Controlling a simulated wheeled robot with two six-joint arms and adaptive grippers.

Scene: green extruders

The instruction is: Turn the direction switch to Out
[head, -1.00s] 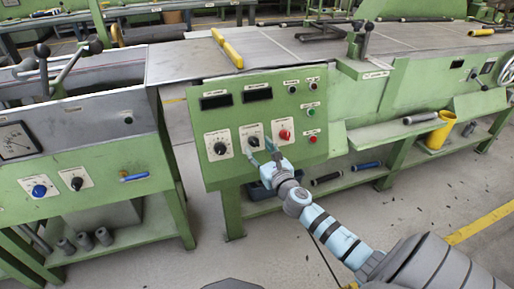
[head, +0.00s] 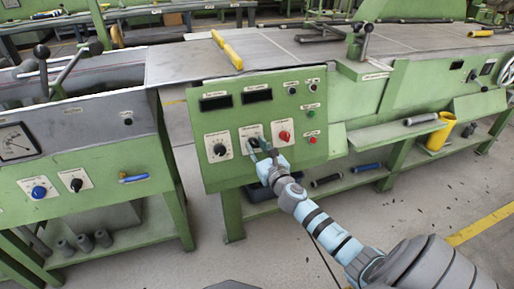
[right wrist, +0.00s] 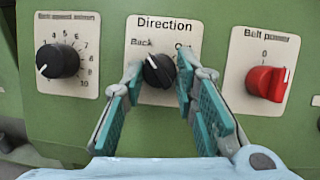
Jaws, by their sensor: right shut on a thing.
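The Direction switch is a black knob (right wrist: 158,70) on a white plate labelled Back at upper left and Out at upper right. Its raised grip tilts toward the upper left, on the Back side. In the head view the Direction plate (head: 243,149) is the middle one of three on the green panel, partly hidden by my right gripper (head: 262,148). In the right wrist view my right gripper (right wrist: 164,80) has its teal-padded fingers on either side of the knob, shut on it. My left gripper is not in view.
A numbered black knob (right wrist: 57,61) sits left of the switch, and a red Belt power knob (right wrist: 268,83) sits to the right. Two dark displays (head: 257,95) and small buttons (head: 311,113) are above on the panel. A yellow bar (head: 227,50) lies on the machine top.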

